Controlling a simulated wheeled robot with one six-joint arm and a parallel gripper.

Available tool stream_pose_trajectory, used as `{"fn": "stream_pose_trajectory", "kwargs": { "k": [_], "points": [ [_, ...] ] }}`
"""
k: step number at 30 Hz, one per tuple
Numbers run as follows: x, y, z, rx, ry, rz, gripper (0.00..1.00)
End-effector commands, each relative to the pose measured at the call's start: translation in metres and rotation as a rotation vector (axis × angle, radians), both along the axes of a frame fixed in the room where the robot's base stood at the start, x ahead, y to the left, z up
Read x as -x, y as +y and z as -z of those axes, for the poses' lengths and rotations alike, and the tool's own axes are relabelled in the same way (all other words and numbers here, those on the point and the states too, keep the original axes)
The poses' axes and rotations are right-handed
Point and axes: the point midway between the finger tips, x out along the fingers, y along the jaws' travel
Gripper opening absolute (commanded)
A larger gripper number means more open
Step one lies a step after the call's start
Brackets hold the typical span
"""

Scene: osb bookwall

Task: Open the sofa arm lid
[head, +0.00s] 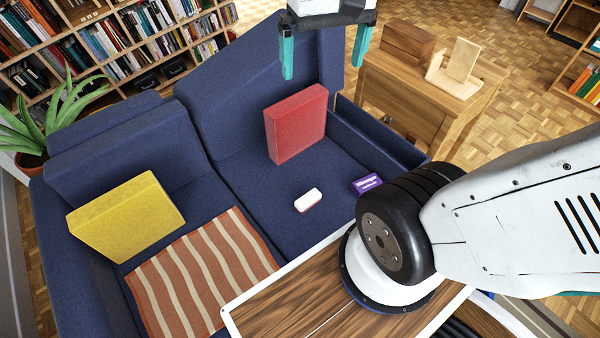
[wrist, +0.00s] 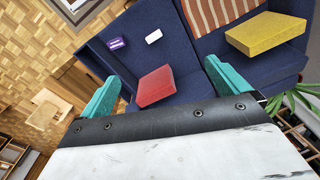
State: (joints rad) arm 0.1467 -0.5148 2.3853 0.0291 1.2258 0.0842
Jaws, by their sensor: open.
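The navy sofa (head: 225,120) fills the middle of the head view. Its right arm (head: 378,135) runs along the seat's right side, beside the wooden cabinet. It also shows in the wrist view as a navy band (wrist: 105,62) left of the seat. In the wrist view my gripper (wrist: 162,72) frames the red cushion, apart from everything.
A red cushion (head: 296,125), white object (head: 308,201) and purple box (head: 367,184) lie on the right seat. A yellow cushion (head: 128,217) and striped blanket (head: 200,275) lie left. The wooden cabinet (head: 425,95) carries wooden items. Bookshelves (head: 120,45) stand behind.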

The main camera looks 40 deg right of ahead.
Motion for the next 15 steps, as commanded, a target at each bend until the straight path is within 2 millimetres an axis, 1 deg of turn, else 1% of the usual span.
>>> {"fn": "stream_pose_trajectory", "kwargs": {
  "k": [1,9,11,12,15],
  "points": [
    [0.008,0.004,0.003,0.004,-0.003,-0.025,1.0],
    [0.042,0.017,0.021,0.025,-0.003,-0.144,1.0],
    [0.051,0.02,0.029,0.029,0.005,-0.177,1.0],
    [0.055,0.022,0.04,0.03,0.03,-0.202,1.0],
    [0.049,0.021,0.047,0.027,0.057,-0.203,1.0]
  ]
}}
